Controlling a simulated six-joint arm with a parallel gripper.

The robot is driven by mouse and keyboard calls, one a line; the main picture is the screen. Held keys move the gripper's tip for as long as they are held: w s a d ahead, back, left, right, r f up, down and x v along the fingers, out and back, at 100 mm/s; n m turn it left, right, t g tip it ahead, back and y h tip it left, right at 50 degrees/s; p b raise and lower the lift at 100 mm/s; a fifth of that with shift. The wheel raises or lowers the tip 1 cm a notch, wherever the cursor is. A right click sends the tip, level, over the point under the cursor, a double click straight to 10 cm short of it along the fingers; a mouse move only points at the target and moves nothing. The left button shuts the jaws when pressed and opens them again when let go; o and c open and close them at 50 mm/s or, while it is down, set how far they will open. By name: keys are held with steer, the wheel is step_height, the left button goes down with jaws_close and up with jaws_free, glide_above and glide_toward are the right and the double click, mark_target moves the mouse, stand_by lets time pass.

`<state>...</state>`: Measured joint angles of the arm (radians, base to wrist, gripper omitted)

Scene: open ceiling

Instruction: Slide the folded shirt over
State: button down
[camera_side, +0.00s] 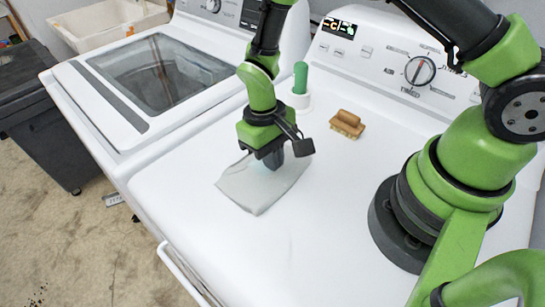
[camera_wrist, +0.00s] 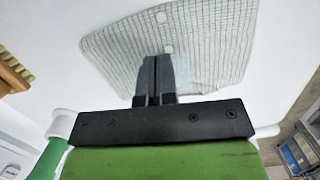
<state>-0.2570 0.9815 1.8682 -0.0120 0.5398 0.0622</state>
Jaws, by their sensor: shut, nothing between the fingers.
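The folded shirt (camera_side: 258,187) lies flat on the white dryer top, below my gripper (camera_side: 272,160) in the side view. In the wrist view the shirt (camera_wrist: 205,38) is pale with a fine dark grid pattern and two small light spots. My gripper (camera_wrist: 155,62) is shut, fingers side by side and pointing down over the shirt. The fingertips overlap the shirt's near part in the wrist view. I cannot tell for sure whether they press on the cloth. My gripper hides part of the shirt.
A wooden brush (camera_side: 347,124) and a green-handled item in a white holder (camera_side: 299,95) stand behind, near the control panel (camera_side: 385,60). A washer with a glass lid (camera_side: 160,75) adjoins at left. The dryer top (camera_side: 310,235) is clear in front and right of the shirt.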

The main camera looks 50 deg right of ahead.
steer(key=w, duration=1.3)
steer(key=shift+d+f, duration=0.4)
steer(key=shift+s, duration=0.1)
steer(key=shift+r, duration=0.75)
step_height(320, 180, up, 21)
steer(key=s+d+t, duration=0.1)
steer(key=d+t, duration=0.1)
steer(key=s+d+r+m+t+y, duration=0.1)
steer(key=s+r+t, duration=0.1)
steer(key=s+r, duration=0.45)
steer(key=s+d+r+m+t+y, duration=0.1)
steer(key=s+r+t, duration=0.15)
steer(key=s, duration=0.65)
steer(key=s+f+m+t, duration=0.1)
steer(key=s+t, duration=0.1)
steer(key=s, duration=0.6)
steer(key=shift+s+d+f+t, duration=0.25)
steer(key=shift+s+f+t, duration=0.1)
steer(key=shift+s+f, duration=0.05)
